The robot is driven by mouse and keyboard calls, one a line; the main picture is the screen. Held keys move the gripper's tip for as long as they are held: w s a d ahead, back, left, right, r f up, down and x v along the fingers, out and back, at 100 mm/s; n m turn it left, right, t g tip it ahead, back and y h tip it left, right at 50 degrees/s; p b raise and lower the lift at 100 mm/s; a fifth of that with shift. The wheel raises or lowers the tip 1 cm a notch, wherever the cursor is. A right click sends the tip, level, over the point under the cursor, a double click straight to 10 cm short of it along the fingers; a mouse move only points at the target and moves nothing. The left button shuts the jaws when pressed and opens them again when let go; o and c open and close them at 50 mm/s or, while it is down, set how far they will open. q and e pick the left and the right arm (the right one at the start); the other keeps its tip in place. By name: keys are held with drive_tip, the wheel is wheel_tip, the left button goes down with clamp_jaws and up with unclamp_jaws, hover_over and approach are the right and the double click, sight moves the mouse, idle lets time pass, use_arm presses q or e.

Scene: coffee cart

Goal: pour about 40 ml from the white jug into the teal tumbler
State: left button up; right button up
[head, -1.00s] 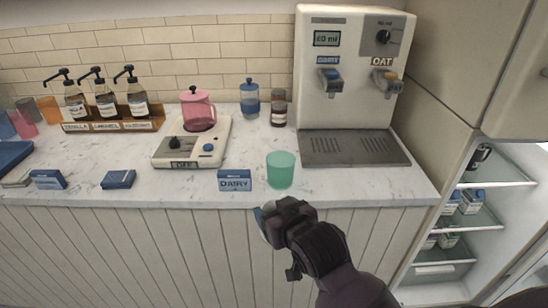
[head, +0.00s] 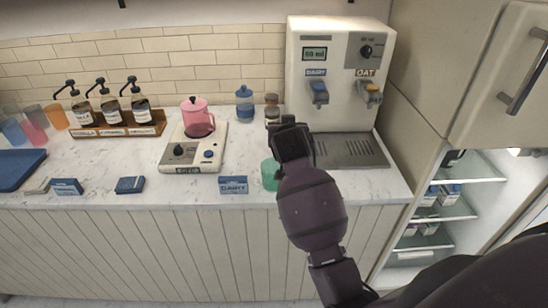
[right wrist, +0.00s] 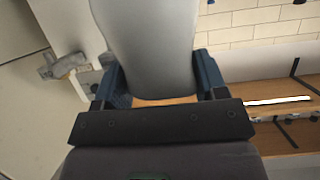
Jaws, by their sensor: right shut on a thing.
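The teal tumbler (head: 269,175) stands near the front edge of the counter, right of the blue DAIRY card; my right arm covers its right side. My right gripper (head: 291,138) is above and behind the tumbler in the head view. In the right wrist view my right gripper (right wrist: 162,88) is shut on a smooth pale grey-white body, the white jug (right wrist: 148,45), between its blue fingers. In the head view the jug is hidden behind the gripper. I cannot see the jug's spout or contents. My left gripper is not in view.
A white dispenser (head: 337,75) with a drip tray (head: 362,151) stands at the right. The DAIRY card (head: 233,185) is left of the tumbler. A pink pitcher (head: 197,118) sits on a white scale-like device (head: 181,158). An open fridge (head: 440,215) is at lower right.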

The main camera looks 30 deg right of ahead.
drive_tip(key=d+f, duration=0.1)
drive_tip(key=w+d+f+m+g+h+p, duration=0.1)
drive_tip(key=d, duration=0.1)
drive_tip(key=d+f+m+h, duration=0.1)
drive_tip(key=d+f, duration=0.1)
drive_tip(key=shift+w+d+g+p, duration=0.2)
drive_tip(key=shift+w+g+p, duration=0.1)
drive_tip(key=shift+g+p, duration=0.1)
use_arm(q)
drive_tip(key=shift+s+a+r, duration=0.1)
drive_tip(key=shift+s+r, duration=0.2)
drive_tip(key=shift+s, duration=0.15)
use_arm(e)
drive_tip(key=shift+d+f+m+h, duration=0.35)
drive_tip(key=shift+f+m+h, duration=0.05)
drive_tip(key=shift+f, duration=0.1)
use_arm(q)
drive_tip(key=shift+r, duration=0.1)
use_arm(e)
drive_tip(key=shift+r, duration=0.1)
